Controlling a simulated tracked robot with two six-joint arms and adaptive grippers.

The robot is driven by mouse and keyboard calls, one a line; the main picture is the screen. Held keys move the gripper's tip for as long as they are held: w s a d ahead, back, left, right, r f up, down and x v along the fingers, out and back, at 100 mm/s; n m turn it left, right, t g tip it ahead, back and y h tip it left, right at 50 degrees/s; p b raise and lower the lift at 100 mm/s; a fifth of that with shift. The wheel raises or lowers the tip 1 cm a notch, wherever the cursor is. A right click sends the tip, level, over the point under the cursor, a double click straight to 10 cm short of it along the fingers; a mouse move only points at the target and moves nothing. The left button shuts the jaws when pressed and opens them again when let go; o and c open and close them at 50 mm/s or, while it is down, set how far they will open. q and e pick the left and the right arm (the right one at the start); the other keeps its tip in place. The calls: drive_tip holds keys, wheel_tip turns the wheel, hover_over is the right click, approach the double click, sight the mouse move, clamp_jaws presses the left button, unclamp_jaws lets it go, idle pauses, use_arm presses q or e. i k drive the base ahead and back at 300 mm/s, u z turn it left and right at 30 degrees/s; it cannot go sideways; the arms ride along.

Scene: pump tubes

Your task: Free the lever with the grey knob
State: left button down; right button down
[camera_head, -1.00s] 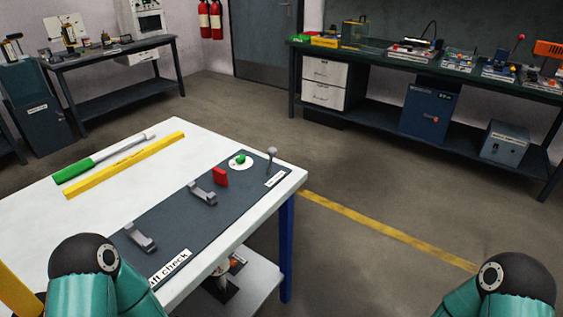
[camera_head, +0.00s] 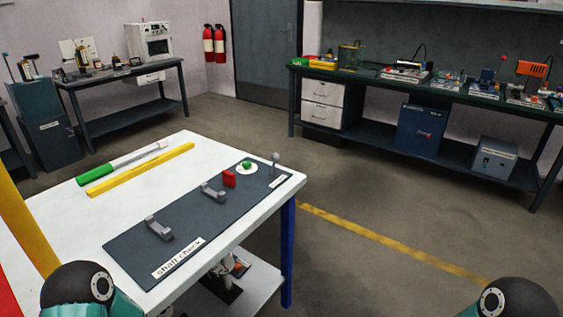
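The lever with the grey knob (camera_head: 276,157) stands upright at the far right end of a dark grey panel (camera_head: 190,208) on the white table. Beside it is a green knob (camera_head: 247,165) on a white disc. A red block (camera_head: 229,179) stands just left of the disc. Whether anything blocks the lever is too small to tell. Only teal and black parts of my two arms show at the bottom left and bottom right corners. Neither gripper is in view.
Two grey brackets (camera_head: 214,191) (camera_head: 159,229) stand on the panel, labelled "shaft check". A yellow bar (camera_head: 141,169) and a green-handled rod (camera_head: 121,163) lie behind. A yellow post (camera_head: 27,228) rises at left. Open floor (camera_head: 370,200) separates the table from the back bench (camera_head: 430,86).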

sight(276, 157)
drive_tip(key=z, duration=0.8)
drive_tip(key=i, duration=0.15)
drive_tip(key=u, duration=3)
drive_tip(key=k, duration=0.15)
drive_tip(key=z, duration=0.65)
drive_tip(key=k, duration=1.1)
drive_tip(key=z, duration=1)
drive_tip(key=i, duration=0.85)
drive_tip(key=z, duration=0.55)
drive_tip(key=i, duration=0.5)
drive_tip(key=u, duration=0.2)
